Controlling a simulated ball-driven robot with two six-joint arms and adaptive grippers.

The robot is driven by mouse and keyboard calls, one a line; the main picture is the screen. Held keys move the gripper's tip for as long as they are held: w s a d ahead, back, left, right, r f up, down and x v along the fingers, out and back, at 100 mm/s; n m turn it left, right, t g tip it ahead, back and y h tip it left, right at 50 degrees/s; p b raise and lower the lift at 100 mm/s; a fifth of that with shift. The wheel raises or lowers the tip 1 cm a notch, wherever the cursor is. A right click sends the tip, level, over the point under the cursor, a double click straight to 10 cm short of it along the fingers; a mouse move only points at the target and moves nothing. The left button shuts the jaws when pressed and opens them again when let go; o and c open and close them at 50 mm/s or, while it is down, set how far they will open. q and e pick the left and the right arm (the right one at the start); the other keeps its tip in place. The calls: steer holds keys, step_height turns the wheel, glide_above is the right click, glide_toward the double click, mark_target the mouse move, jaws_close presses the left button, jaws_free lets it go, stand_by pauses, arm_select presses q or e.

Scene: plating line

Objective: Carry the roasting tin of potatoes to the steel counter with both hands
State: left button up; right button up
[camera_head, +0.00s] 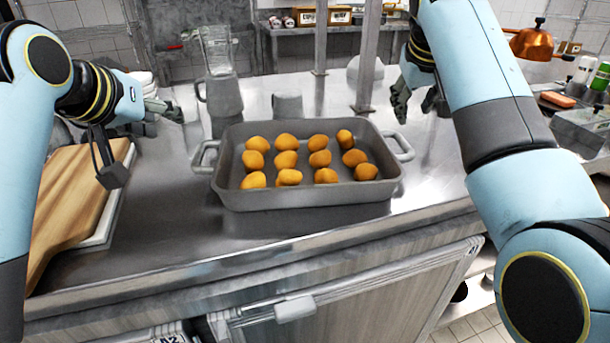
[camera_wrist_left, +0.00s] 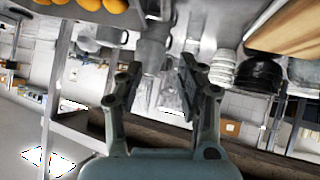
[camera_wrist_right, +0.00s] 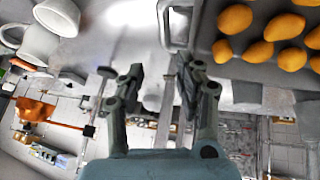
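The grey roasting tin (camera_head: 305,195) rests upright on the steel counter (camera_head: 165,228), with several golden potatoes (camera_head: 290,160) inside. Its left handle (camera_head: 202,157) and right handle (camera_head: 403,146) stick out, both free. My left gripper (camera_head: 172,110) is open and empty, behind and left of the left handle. My right gripper (camera_head: 402,100) is behind the right handle. In the right wrist view, its fingers (camera_wrist_right: 158,75) are open and empty, with the tin (camera_wrist_right: 250,70) at upper right.
A wooden board (camera_head: 72,195) lies at the counter's left. A copper kettle (camera_head: 532,43) and bottles (camera_head: 584,69) are at far right. Counter in front of the tin is clear.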

steer(key=v, duration=0.5)
steer(key=shift+s+r, duration=0.1)
steer(key=shift+r, duration=0.1)
